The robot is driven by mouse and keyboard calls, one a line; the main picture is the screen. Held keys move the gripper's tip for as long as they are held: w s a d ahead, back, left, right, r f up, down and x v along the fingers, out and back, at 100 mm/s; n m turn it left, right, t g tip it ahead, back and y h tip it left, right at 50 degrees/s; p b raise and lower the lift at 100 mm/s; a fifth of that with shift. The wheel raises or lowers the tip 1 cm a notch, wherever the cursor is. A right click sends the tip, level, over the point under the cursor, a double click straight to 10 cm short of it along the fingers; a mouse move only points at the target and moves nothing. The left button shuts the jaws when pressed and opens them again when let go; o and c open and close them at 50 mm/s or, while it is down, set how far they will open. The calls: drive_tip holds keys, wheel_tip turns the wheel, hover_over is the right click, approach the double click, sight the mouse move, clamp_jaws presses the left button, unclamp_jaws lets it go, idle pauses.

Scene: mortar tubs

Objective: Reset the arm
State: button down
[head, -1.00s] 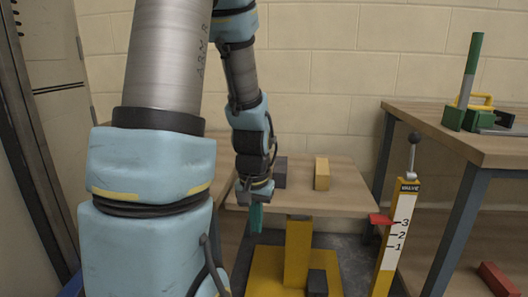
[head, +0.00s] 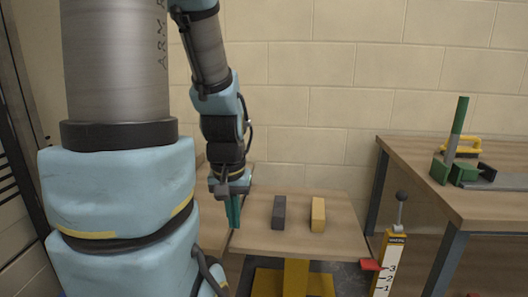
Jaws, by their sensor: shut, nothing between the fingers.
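My blue and grey arm (head: 120,180) fills the left of the head view and bends down to my gripper (head: 234,222). The gripper points downward with teal fingers, shut and with nothing visible between them. It is at the left edge of a small wooden-topped table (head: 262,240). I cannot tell how far its tips are from the tabletop.
A dark grey block (head: 279,212) and a yellow block (head: 318,214) stand on the small table, right of my gripper. A yellow valve post (head: 391,262) with a lever stands further right.

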wheel_tip(320, 180, up, 13)
drive_tip(key=p, duration=1.1)
drive_tip(key=shift+r, duration=0.15)
idle(0.6)
